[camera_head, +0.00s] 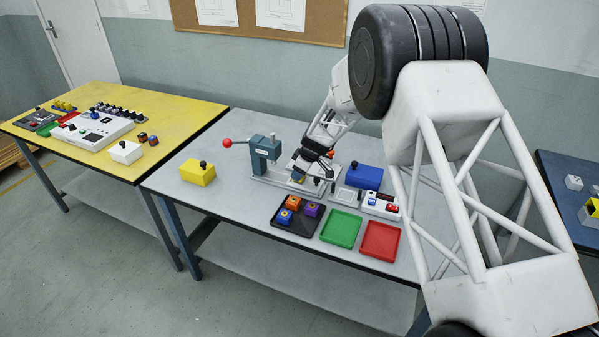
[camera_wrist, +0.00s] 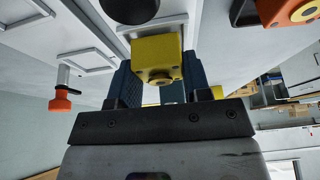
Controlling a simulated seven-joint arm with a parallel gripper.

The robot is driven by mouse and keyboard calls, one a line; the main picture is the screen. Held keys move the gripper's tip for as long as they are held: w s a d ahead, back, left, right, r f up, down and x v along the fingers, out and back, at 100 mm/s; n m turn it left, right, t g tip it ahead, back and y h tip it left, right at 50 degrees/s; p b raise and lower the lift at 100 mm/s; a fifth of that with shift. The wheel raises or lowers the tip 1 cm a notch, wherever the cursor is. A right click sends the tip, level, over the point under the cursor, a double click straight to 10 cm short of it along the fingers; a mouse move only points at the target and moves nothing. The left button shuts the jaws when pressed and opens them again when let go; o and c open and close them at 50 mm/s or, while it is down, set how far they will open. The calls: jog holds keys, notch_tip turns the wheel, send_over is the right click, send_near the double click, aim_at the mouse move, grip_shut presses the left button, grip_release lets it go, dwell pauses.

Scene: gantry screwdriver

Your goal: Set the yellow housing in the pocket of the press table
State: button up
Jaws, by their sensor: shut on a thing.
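My gripper (camera_head: 312,167) reaches down beside the teal press (camera_head: 264,150) on the grey bench. In the wrist view its two blue-grey fingers (camera_wrist: 158,72) are shut on the yellow housing (camera_wrist: 157,52), a small block with a round dark-centred hole in the face towards the camera. In the head view only a bit of yellow (camera_head: 297,179) shows below my gripper. The press's pale base (camera_head: 270,182) runs under it. A dark round part (camera_wrist: 130,8) shows at the top of the wrist view, just beyond the housing. The pocket is hidden; I cannot tell whether the housing touches it.
A black tray (camera_head: 281,225) with orange, blue and purple housings lies in front of my gripper. Green (camera_head: 341,229) and red (camera_head: 381,241) trays are right of it. A blue box (camera_head: 364,177) and button box (camera_head: 380,205) stand behind. A yellow knobbed box (camera_head: 197,173) stands left.

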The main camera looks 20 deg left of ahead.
jog(key=shift+f, duration=0.25)
dwell(0.5)
jog(key=o, duration=1.3)
jog(key=shift+c, duration=0.2)
jog(key=shift+r, duration=0.15)
jog(key=shift+r, duration=3.85)
jog(key=shift+d+r, duration=0.1)
